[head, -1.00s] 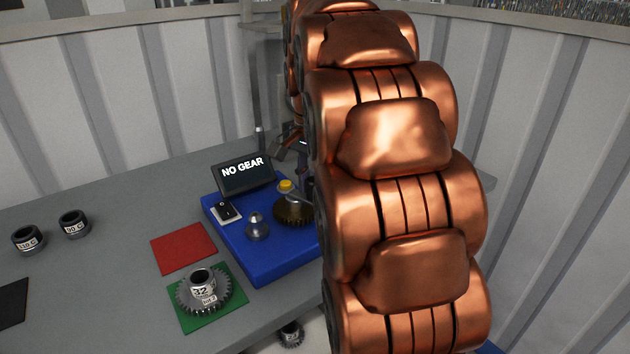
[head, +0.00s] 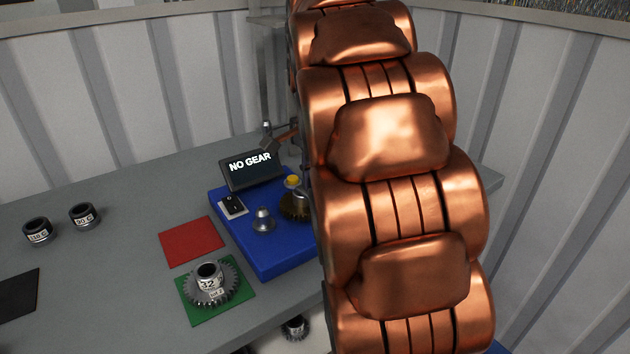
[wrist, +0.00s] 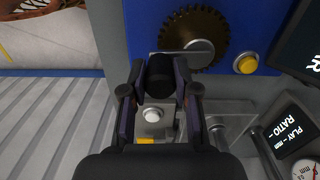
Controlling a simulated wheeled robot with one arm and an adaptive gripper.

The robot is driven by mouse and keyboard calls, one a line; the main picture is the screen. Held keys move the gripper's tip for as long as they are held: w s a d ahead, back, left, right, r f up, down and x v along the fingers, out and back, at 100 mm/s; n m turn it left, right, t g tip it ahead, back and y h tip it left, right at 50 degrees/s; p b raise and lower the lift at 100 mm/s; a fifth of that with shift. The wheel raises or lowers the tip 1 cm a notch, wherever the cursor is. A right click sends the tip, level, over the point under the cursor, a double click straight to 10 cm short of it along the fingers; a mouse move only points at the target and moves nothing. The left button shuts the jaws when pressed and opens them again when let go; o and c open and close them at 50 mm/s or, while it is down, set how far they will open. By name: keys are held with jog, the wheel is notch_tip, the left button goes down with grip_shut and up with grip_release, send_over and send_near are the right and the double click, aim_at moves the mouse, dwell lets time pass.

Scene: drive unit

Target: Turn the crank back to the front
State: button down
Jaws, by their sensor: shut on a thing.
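In the wrist view my gripper (wrist: 160,82) is shut on a black cylindrical handle (wrist: 160,72), which I take to be the crank's knob. A grey metal piece beside it reaches toward the middle of a dark bronze gear (wrist: 190,25) on the blue unit (wrist: 147,30). In the head view the blue unit (head: 260,258) stands on the table, and its bronze gear (head: 293,207) is partly covered by my copper arm. My gripper and the crank are hidden behind the arm there.
The display (head: 251,168) reads "NO GEAR". A switch (head: 232,206), a metal peg (head: 263,222) and a yellow button (head: 293,181) are on the unit. A gear marked 32 (head: 210,285) lies on a green mat; a red mat (head: 191,241) is bare. Two dark rings stand at left.

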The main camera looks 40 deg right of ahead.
jog(key=c, duration=0.9)
grip_release()
jog(key=shift+o, duration=0.2)
jog(key=shift+w+r, duration=0.1)
jog(key=shift+r, duration=3.65)
